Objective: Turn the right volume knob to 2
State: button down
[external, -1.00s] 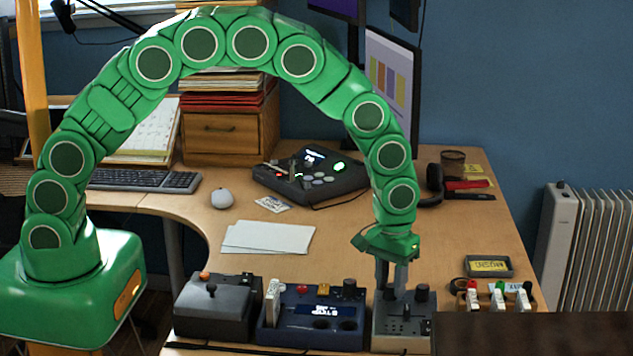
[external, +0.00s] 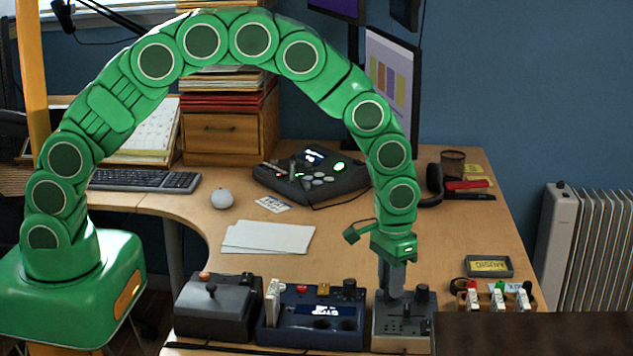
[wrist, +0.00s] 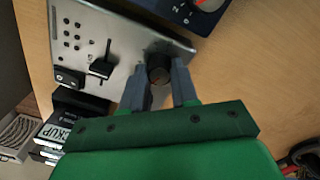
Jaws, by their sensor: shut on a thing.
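A grey box (external: 380,347) with sliders and dark knobs stands at the desk's front, right of the blue box. My gripper (external: 394,296) points straight down over its back left part. In the wrist view, the fingers (wrist: 159,88) are shut on a round dark knob (wrist: 159,68), one finger on each side. Another dark knob (external: 422,291) stands upright on the same box, just right of my fingers and apart from them. In the external view my fingers hide the held knob. Its pointer and any scale marks are not readable.
The blue box (external: 292,338) with a lit display stands close on the left, and a dark joystick box (external: 205,318) beyond it. A rack with several switches (external: 500,303) is on the right. A dark surface (external: 540,335) covers the front right. The desk behind my gripper is fairly clear.

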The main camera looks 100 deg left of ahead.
jog(key=shift+m, duration=1.7)
jog(key=c, duration=0.9)
grip_release()
jog(key=shift+o, duration=0.2)
jog(key=shift+r, duration=0.1)
notch_tip(320, 180, up, 7)
jog(key=shift+a+r, duration=0.1)
jog(key=shift+r, duration=0.25)
